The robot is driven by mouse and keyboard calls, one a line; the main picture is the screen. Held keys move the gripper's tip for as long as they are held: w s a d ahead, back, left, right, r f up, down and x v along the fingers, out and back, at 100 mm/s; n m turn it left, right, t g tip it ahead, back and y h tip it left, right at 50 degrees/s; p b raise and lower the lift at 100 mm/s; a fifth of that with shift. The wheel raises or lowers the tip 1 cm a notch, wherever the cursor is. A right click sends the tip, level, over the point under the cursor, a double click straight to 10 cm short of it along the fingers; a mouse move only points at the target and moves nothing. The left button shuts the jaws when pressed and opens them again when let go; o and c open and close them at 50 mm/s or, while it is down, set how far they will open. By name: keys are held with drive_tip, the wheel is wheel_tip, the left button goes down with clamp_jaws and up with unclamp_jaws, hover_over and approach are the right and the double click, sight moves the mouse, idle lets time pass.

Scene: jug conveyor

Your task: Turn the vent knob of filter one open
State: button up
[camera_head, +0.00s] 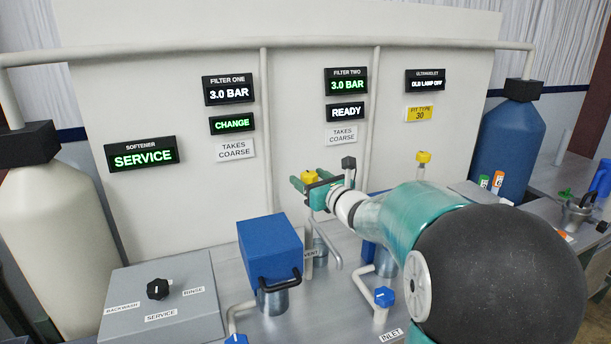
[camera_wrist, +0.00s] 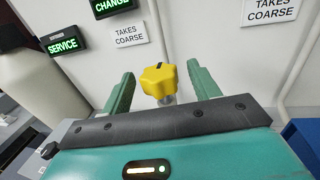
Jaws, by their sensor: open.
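A yellow vent knob (camera_head: 309,177) stands on a thin stem to the right of the blue filter head (camera_head: 268,243), below the FILTER ONE panel (camera_head: 228,89) reading 3.0 BAR. In the wrist view, the lobed yellow knob (camera_wrist: 158,81) with a dark mark on top lies between the two green fingers. My gripper (camera_head: 307,183) is open, with a visible gap on each side of the knob in the wrist view (camera_wrist: 161,74). The knob's lower stem is partly hidden by my gripper. A CHANGE sign (camera_head: 232,124) is lit green.
Another yellow knob (camera_head: 423,157) is farther right. A blue valve knob (camera_head: 384,296) and pipes stand in front. A grey control box (camera_head: 165,300) is at left. The white back panel (camera_head: 300,130) is behind.

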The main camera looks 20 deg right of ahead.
drive_tip(key=shift+w+a, duration=0.25)
drive_tip(key=shift+w, duration=0.95)
drive_tip(key=shift+c, duration=0.2)
drive_tip(key=c, duration=0.9)
drive_tip(key=shift+c, duration=0.2)
